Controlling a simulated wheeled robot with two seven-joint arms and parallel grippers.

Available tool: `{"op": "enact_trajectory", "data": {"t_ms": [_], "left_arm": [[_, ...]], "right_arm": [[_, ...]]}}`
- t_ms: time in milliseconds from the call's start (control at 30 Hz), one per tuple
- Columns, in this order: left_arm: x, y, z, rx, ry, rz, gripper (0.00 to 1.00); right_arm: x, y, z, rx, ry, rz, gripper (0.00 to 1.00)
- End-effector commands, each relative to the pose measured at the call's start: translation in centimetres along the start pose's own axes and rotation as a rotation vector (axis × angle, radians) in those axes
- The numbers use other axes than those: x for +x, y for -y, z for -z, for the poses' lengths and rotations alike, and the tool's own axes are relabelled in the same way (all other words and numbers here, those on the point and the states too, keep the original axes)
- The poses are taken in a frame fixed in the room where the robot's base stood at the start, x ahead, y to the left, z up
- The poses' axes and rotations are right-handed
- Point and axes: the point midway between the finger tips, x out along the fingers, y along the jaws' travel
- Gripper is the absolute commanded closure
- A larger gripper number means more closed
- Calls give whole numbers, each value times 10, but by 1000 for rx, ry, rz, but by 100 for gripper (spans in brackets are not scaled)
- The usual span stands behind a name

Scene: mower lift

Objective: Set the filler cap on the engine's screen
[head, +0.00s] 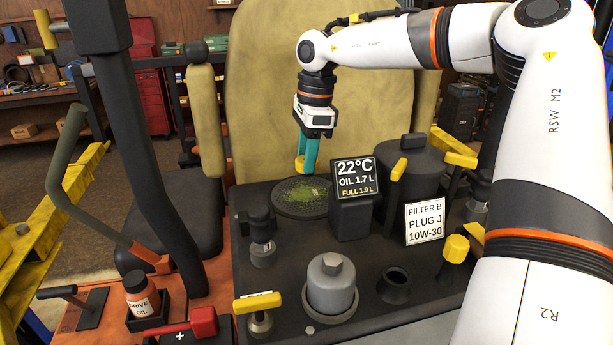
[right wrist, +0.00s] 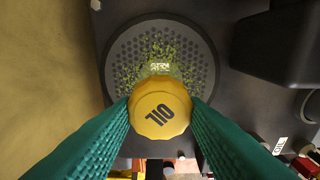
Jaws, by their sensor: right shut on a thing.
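The yellow filler cap, marked OIL (right wrist: 160,108), is between the teal fingers of my right gripper (head: 306,158), which is shut on it. The engine's screen (head: 290,207) is a round dark perforated disc strewn with green grass clippings. In the head view the cap (head: 300,166) is at the screen's far edge and looks a little above it; the exact gap is hard to tell. In the right wrist view the cap covers the near part of the screen (right wrist: 124,50). My left gripper is not in view.
A display block (head: 354,218) reading 22°C, OIL 1.7 L, stands just right of the screen. A dark canister (head: 410,170) and a FILTER B sign (head: 424,221) are further right. An open black neck (head: 394,285) is nearer. The tan seat (head: 270,80) rises behind.

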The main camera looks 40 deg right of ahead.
Motion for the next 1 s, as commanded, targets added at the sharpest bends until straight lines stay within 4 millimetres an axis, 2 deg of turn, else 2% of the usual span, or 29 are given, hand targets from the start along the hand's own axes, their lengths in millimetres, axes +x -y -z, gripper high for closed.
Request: {"op": "enact_trajectory", "data": {"t_ms": [200, 300, 700, 733, 800, 867, 1000], "left_arm": [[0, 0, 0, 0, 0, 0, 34], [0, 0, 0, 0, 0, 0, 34], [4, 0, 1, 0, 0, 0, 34], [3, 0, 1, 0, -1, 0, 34], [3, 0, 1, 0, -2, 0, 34], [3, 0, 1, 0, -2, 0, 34], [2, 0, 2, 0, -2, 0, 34]], "right_arm": [[35, 1, -5, -1, 2, 5, 84], [45, 1, -6, -1, 1, 3, 84], [52, 0, -7, 0, 0, 1, 84], [50, 0, -6, 0, 0, 1, 57], [50, 0, -6, 0, 0, 1, 46], [50, 0, -6, 0, 0, 1, 39], [50, 0, -6, 0, 1, 1, 39]]}}
